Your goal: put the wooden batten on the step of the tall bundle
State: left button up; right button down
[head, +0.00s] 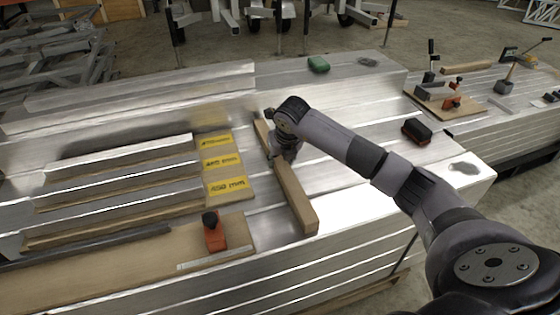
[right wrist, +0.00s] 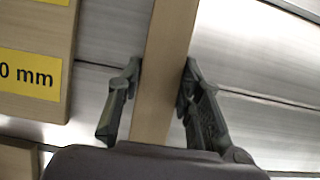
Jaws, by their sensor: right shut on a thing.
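The wooden batten (head: 296,198) is a long light-brown bar lying across the metal bundle's top in the head view, its near end toward me. My right gripper (head: 276,153) is shut on the batten near its far part. In the right wrist view the batten (right wrist: 168,50) runs between the two fingers of my right gripper (right wrist: 160,82), one on each side. I cannot tell whether the batten touches the metal below. The tall bundle (head: 150,85) of aluminium stands behind, with a lower step (head: 280,75) at its right. My left gripper is out of view.
Boards with yellow labels (head: 222,160) lie left of the batten. An orange-and-black clamp (head: 213,232) stands on a front board. A green object (head: 318,64) sits on the step. A black-and-orange object (head: 416,131) lies right of my arm. Clear metal lies right of the batten.

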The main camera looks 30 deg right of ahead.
jog(key=c, duration=1.1)
grip_release()
jog(key=shift+s+r, duration=0.1)
jog(key=shift+r, duration=0.35)
pick_arm(q)
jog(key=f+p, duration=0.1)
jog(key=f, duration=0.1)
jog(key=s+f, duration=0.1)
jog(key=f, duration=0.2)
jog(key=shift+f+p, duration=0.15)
jog(key=shift+p, duration=0.2)
pick_arm(e)
jog(key=v, duration=1.1)
jog(key=shift+s+a, duration=0.1)
jog(key=shift+s, duration=0.05)
